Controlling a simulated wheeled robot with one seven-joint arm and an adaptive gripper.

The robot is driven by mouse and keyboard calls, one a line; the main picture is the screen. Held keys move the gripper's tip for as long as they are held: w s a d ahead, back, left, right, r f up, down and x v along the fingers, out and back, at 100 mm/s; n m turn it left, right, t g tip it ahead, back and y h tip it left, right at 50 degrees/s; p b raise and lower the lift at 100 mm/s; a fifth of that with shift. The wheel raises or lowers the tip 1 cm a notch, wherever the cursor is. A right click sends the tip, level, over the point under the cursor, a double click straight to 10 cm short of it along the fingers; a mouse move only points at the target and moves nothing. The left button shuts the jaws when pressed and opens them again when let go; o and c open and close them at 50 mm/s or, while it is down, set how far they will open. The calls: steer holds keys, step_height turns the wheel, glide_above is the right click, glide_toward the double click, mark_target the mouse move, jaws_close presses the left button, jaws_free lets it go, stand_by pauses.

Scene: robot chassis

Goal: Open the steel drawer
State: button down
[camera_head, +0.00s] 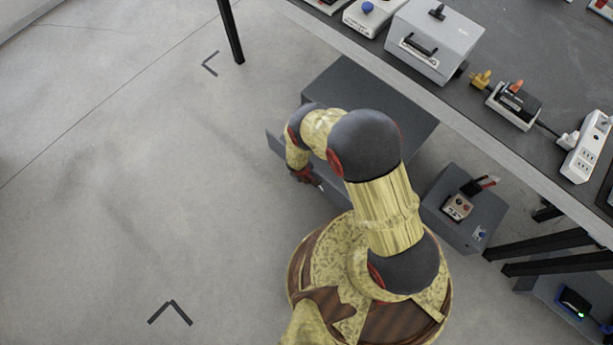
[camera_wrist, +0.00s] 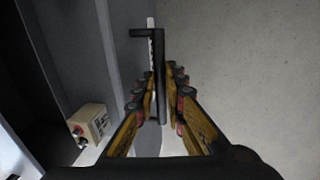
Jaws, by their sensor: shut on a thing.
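The steel drawer is in a dark grey cabinet (camera_head: 392,100) under the table in the head view. Its grey front panel (camera_head: 275,144) shows left of the cabinet top, partly hidden by my arm. I cannot tell how far it stands out. My gripper (camera_head: 304,175) is at this front, low and mostly covered by the arm. In the wrist view, the dark bar handle (camera_wrist: 159,62) runs between the two fingers of my gripper (camera_wrist: 160,88), which are shut on it. The grey drawer front (camera_wrist: 128,38) lies just left of the handle.
A table (camera_head: 440,105) with a steel box (camera_head: 435,35) and a power strip (camera_head: 588,145) overhangs the cabinet. A grey block (camera_head: 485,215) with a small button box (camera_head: 457,206) stands to the right. A table leg (camera_head: 231,32) stands at the top. The floor on the left is clear.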

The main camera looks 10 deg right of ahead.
steer(key=shift+w, duration=0.1)
steer(key=c, duration=2.1)
jaws_free()
steer(key=shift+c, duration=0.2)
step_height(320, 180, up, 12)
steer(key=s+a, duration=0.1)
steer(key=a, duration=0.1)
steer(key=shift+s, duration=0.25)
steer(key=shift+f, duration=0.15)
